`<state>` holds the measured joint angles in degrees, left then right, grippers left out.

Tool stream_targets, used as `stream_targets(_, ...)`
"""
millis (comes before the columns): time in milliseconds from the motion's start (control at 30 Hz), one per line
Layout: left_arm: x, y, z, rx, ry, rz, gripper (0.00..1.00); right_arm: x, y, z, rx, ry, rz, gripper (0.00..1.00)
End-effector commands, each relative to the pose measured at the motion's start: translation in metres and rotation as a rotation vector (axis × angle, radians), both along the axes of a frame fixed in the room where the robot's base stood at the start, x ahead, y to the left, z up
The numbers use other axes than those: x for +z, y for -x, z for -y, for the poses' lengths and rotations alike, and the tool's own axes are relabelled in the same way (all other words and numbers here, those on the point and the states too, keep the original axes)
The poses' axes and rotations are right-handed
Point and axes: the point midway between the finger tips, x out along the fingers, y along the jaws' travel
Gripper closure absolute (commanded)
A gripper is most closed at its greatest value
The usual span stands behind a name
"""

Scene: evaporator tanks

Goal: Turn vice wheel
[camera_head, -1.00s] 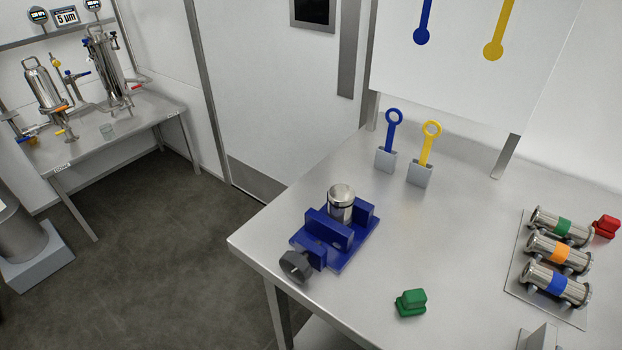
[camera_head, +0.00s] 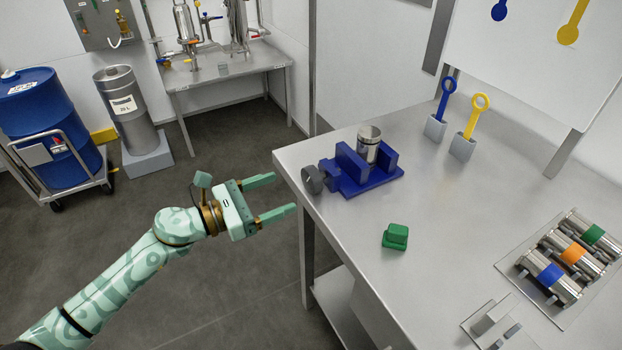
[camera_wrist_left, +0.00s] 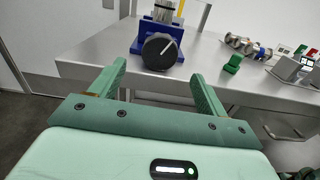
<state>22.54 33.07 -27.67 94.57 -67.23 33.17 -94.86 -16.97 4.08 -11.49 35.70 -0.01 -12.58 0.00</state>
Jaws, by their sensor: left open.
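A blue vice (camera_head: 366,172) sits at the near left edge of the steel table. A metal cylinder (camera_head: 369,143) stands upright in it. Its dark grey wheel (camera_head: 313,179) faces left, at the table's edge. In the left wrist view, the wheel (camera_wrist_left: 160,51) shows a white line on its face and lies between and beyond my fingers. My left gripper (camera_head: 277,197) is open and empty, to the left of the wheel and apart from it, pointing toward the table. My right gripper is not in view.
A green block (camera_head: 395,236) lies on the table (camera_head: 440,200) near the vice. Blue (camera_head: 447,95) and yellow (camera_head: 473,115) ring-handled tools stand in holders behind. Banded metal cylinders (camera_head: 572,255) lie at the right.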

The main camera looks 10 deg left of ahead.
Motion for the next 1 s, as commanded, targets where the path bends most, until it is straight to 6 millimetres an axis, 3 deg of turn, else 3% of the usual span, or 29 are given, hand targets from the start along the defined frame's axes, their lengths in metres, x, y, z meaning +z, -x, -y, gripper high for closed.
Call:
stream_targets(100, 0.002, -0.018, 0.026, -0.001, 0.004, 0.002, 0.24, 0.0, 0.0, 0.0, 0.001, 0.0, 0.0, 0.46)
stream_targets(300, 0.0, -0.041, 0.057, 0.001, 0.002, -0.001, 0.24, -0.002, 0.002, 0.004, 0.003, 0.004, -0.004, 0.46)
stream_targets(500, -0.001, -0.051, 0.071, 0.001, 0.002, -0.004, 0.24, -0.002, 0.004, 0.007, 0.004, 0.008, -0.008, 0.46)
stream_targets(767, 0.0, -0.052, 0.072, 0.001, 0.001, -0.003, 0.24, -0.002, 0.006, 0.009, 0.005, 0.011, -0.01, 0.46)
stream_targets(800, 0.0, -0.052, 0.072, 0.002, 0.002, -0.002, 0.27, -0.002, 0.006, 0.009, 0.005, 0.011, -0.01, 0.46)
stream_targets(933, 0.0, -0.052, 0.072, 0.002, 0.002, -0.002, 0.63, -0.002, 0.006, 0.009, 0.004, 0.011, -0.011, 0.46)
stream_targets(1000, -0.001, -0.052, 0.072, 0.002, 0.002, -0.002, 0.69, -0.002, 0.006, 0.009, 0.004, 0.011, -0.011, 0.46)
